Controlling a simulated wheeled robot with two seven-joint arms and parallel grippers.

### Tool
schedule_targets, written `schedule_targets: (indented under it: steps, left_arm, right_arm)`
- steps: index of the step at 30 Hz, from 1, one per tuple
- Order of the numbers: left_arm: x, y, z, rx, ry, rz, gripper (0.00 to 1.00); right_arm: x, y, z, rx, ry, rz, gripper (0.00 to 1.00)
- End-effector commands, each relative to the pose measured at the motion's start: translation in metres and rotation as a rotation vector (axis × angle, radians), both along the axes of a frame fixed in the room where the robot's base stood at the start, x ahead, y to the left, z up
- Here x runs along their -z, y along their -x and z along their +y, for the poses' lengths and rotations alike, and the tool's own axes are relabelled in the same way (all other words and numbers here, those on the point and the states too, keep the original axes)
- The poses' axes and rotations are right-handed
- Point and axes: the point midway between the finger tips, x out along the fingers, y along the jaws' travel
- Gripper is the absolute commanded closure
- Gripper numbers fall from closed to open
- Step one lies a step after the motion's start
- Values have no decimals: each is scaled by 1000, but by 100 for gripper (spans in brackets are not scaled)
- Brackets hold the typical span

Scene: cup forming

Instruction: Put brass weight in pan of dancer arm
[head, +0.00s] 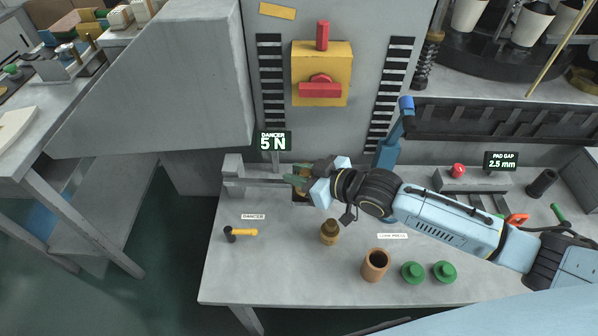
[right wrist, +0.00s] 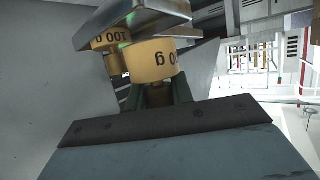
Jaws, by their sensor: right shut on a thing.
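My right gripper (head: 300,182) reaches in from the right, over the pan (head: 297,202) at the end of the grey dancer arm (head: 262,183). In the right wrist view its dark green fingers (right wrist: 158,96) are shut on the neck of a brass weight (right wrist: 152,67), whose 100 g marking reads upside down. The metal pan (right wrist: 140,27) shows right at the weight's base; I cannot tell whether they touch. A second brass 100 g weight (right wrist: 108,42) stands beside it at the pan. Another brass weight (head: 329,232) stands on the bench. My left gripper is not in view.
The dancer display (head: 273,141) reads 5 N. A yellow-handled tool (head: 240,233), a brown cup (head: 375,265) and green round pieces (head: 412,272) are on the bench (head: 270,280). A grey panel with a red-yellow switch (head: 321,75) rises behind.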

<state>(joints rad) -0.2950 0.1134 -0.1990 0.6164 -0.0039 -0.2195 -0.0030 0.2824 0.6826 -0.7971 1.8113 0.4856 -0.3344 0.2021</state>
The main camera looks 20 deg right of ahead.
Motion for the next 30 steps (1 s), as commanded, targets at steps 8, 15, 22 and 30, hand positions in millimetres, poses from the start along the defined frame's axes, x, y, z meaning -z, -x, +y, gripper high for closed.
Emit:
schedule_targets:
  steps: [8, 15, 22, 30]
  left_arm:
    - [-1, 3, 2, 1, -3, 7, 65]
    - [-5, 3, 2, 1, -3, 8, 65]
    - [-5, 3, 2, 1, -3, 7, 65]
    - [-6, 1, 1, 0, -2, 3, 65]
  right_arm:
    - [-1, 0, 0, 0, -1, -1, 100]
    - [-1, 0, 0, 0, 0, 0, 100]
    - [0, 0, 0, 0, -1, -1, 100]
    - [-1, 0, 0, 0, -1, -1, 100]
